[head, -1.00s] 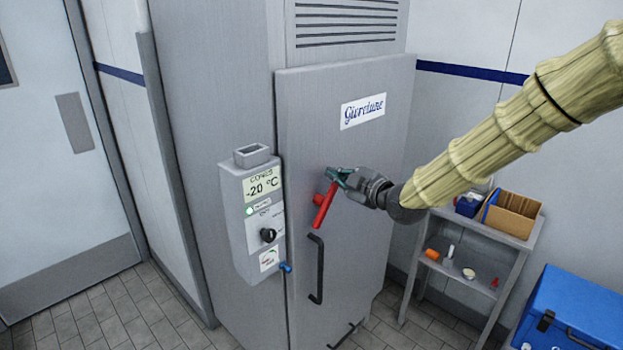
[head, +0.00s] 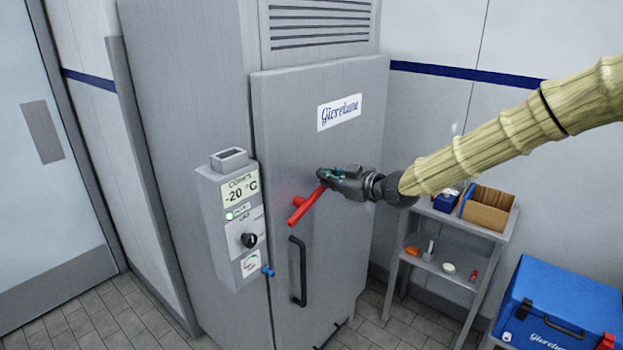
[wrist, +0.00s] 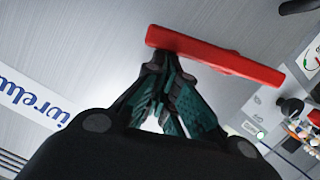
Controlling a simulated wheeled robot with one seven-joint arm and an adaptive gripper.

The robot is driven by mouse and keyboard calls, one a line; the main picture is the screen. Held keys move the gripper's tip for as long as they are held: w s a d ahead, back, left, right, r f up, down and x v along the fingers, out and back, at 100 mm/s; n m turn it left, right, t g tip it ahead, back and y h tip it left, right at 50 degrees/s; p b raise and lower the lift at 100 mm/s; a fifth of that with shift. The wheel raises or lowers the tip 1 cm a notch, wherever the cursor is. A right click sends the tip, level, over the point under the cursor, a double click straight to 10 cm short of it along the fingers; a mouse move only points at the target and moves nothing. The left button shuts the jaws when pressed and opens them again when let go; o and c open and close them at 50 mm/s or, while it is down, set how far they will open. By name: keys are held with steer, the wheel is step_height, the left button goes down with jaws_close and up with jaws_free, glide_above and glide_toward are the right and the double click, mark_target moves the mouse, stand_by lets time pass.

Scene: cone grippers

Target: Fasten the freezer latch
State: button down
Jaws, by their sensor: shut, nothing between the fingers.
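The freezer (head: 345,150) is a tall grey cabinet with its door flush against the body. The red latch lever (head: 306,206) is on the door, slanting from upper right down to lower left. My gripper (head: 322,175) is at the lever's upper right end, with its fingertips against or very close to it. In the wrist view, the red lever (wrist: 215,56) lies across the tips of my gripper (wrist: 160,62), whose fingers are together with nothing between them. Whether the tips touch the lever is hard to tell.
A black door handle (head: 297,270) is below the lever. A grey control box (head: 232,220) showing -20 °C juts out left of the door, with a blue peg (head: 268,271) below. A shelf stand (head: 465,226) and a blue cooler (head: 555,300) stand at the right.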

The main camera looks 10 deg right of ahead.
steer(key=shift+w+d+f+b, duration=0.3)
steer(key=shift+f+b, duration=0.25)
steer(key=shift+f, duration=0.05)
steer(key=shift+w+d+f+b, duration=0.25)
steer(key=shift+w+f+b, duration=0.05)
steer(key=shift+f+b, duration=0.25)
steer(key=shift+r+p, duration=0.45)
steer(key=shift+r, duration=0.15)
step_height(320, 180, up, 3)
steer(key=shift+r+p, duration=0.2)
steer(key=shift+p, duration=0.75)
steer(key=b+v, duration=0.3)
steer(key=v, duration=0.7)
steer(key=shift+w+d+f+b, duration=0.15)
steer(key=shift+w+d+b, duration=0.1)
steer(key=shift+d+b, duration=0.1)
